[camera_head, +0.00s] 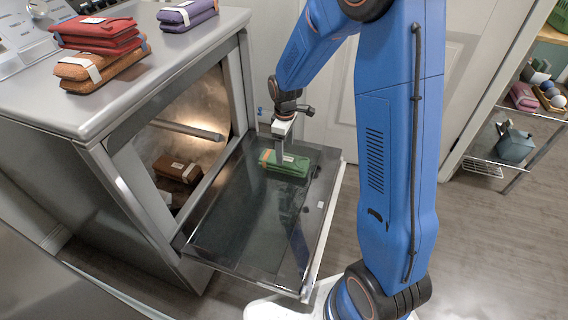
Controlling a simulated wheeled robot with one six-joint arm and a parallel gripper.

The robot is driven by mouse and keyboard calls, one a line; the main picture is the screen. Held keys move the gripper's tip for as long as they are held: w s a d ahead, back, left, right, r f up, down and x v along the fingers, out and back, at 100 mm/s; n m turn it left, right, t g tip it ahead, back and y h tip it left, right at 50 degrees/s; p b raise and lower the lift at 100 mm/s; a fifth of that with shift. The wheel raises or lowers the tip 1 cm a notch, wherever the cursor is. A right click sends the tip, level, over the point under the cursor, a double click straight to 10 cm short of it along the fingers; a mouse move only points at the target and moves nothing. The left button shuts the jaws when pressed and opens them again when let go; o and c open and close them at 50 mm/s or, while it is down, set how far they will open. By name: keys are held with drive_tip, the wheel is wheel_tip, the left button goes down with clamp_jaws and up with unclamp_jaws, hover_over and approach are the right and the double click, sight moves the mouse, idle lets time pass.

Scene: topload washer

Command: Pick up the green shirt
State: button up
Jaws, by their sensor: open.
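The green shirt (284,163) is a small folded bundle with an orange edge at its left end. It lies on the dark glass of the open appliance door (240,215), near the door's far end. My gripper (281,156) points down at the shirt from above, with a finger in front of its middle. The jaws are open. Whether a finger touches the cloth cannot be told, and the far finger is not clearly seen.
A folded brown item (177,169) lies inside the open drum. Red (97,33), orange (100,67) and purple (187,14) folded items lie on the machine's top (150,65). A wire shelf (510,160) stands at the right. Floor is clear between.

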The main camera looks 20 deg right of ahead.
drive_tip(key=shift+a+f, duration=0.15)
drive_tip(key=shift+f, duration=2.5)
drive_tip(key=c, duration=1.3)
